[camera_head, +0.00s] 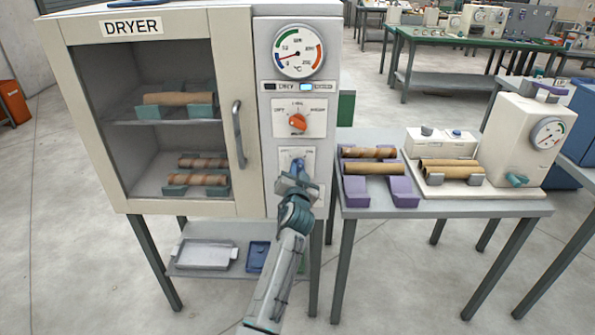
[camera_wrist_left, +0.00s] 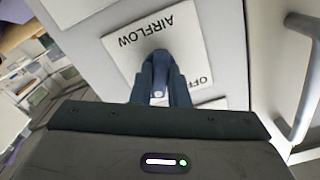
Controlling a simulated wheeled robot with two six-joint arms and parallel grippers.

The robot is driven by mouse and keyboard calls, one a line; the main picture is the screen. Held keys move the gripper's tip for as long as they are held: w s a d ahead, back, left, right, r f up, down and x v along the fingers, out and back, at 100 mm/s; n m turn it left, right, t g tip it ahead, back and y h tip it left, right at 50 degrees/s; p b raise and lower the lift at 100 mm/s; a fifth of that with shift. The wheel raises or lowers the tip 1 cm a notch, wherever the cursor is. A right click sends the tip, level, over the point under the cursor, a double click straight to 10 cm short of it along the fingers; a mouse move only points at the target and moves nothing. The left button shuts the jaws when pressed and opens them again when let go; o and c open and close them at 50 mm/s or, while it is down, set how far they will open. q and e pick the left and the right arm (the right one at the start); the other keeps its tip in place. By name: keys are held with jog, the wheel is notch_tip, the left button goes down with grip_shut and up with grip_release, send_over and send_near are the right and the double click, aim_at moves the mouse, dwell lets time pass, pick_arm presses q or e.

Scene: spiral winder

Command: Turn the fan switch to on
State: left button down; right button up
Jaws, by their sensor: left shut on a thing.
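The fan switch is a blue knob (camera_head: 297,165) on a white plate on the dryer's right-hand panel, below the orange dial. In the left wrist view the knob (camera_wrist_left: 160,62) sits between my fingers, on a plate (camera_wrist_left: 118,45) that reads AIRFLOW, upside down, with a partly hidden OFF label. My left gripper (camera_head: 297,178) reaches up from below and is shut on the knob; it also shows in the left wrist view (camera_wrist_left: 160,85). The fingers hide much of the knob, so I cannot tell its exact setting. My right gripper is not in view.
The dryer (camera_head: 225,205) has a door handle (camera_head: 239,133) left of the panel. An orange dial (camera_head: 298,122) and a gauge (camera_head: 298,51) are above the switch. A table (camera_head: 450,208) on the right carries brown tubes on purple holders (camera_head: 403,190) and a cream machine (camera_head: 515,150).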

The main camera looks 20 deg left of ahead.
pick_arm(q)
jog(key=shift+r+m+p, duration=0.1)
jog(key=shift+m+p, duration=0.2)
jog(key=shift+m, duration=0.9)
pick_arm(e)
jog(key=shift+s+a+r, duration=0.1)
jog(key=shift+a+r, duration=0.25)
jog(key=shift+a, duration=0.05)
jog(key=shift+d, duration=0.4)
pick_arm(q)
jog(key=c, duration=1.4)
grip_release()
jog(key=shift+w, duration=0.1)
